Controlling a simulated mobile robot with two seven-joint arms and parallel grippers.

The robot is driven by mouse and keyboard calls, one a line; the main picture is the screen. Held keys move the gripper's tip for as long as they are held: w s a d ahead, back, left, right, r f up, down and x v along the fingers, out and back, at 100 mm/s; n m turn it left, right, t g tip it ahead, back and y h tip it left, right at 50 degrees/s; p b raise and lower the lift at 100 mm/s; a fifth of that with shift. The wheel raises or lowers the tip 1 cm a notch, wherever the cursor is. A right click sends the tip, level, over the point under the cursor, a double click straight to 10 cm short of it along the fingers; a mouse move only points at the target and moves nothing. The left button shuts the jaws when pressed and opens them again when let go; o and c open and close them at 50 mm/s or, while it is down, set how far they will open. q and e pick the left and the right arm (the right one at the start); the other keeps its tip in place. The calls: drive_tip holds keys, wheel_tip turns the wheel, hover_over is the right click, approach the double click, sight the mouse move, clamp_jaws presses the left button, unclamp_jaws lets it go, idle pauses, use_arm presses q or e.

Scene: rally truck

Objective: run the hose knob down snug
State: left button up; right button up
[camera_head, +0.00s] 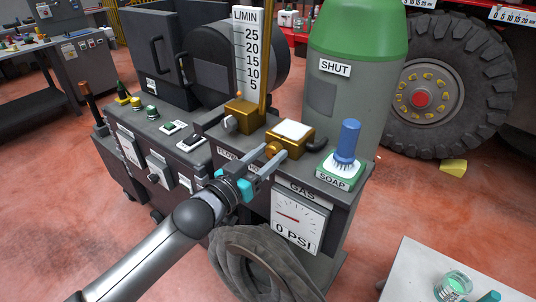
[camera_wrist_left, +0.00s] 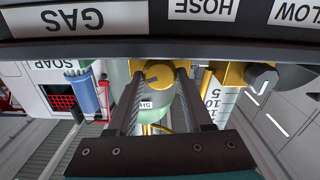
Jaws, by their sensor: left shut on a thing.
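The hose knob (camera_head: 272,150) is a small brass knob on the front of a brass block (camera_head: 291,138) with a white top, on the grey welding machine. My left gripper (camera_head: 268,159) reaches it from the front, and its two fingers are shut on the knob. In the left wrist view the round brass knob (camera_wrist_left: 158,75) sits between the fingertips (camera_wrist_left: 155,75), and a HOSE label (camera_wrist_left: 205,8) shows at the top edge. How far the knob is turned in cannot be told. My right gripper is not in view.
A brass flow meter block (camera_head: 243,117) with an L/MIN scale (camera_head: 247,60) stands left of the knob. A blue brush (camera_head: 347,142) on a SOAP stand is to the right. A gauge (camera_head: 298,224) reading 0 PSI and a coiled hose (camera_head: 262,262) are below. A green-topped cylinder (camera_head: 360,75) stands behind.

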use_arm(q)
clamp_jaws()
drive_tip(key=shift+r+m+p, duration=0.1)
drive_tip(key=shift+m+p, duration=0.55)
drive_tip(key=shift+m, duration=0.25)
drive_tip(key=m+p, duration=0.1)
drive_tip(key=m, duration=0.1)
drive_tip(key=shift+m, duration=0.3)
drive_tip(key=o, duration=1)
unclamp_jaws()
drive_tip(key=shift+c, duration=0.2)
drive_tip(key=shift+s, duration=0.1)
drive_tip(key=v, duration=1.5)
